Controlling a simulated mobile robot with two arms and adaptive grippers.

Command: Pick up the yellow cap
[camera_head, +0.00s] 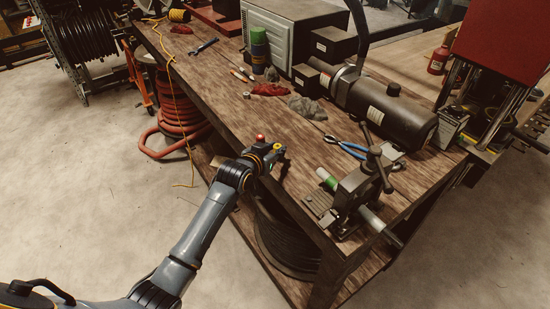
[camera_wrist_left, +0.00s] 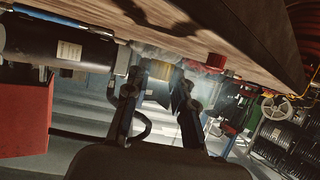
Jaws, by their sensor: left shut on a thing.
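The yellow cap (camera_head: 278,148) is at the tips of my left gripper (camera_head: 272,156), at the near edge of the wooden workbench. Whether the cap still touches the bench is hard to tell. My right gripper is in neither view.
A red cap (camera_head: 260,138) stands close beside the gripper, and it also shows in the left wrist view (camera_wrist_left: 215,60). A vise (camera_head: 358,190) is bolted at the bench's near corner, with blue-handled pliers (camera_head: 350,148) behind it. Bare wood (camera_head: 300,150) lies between.

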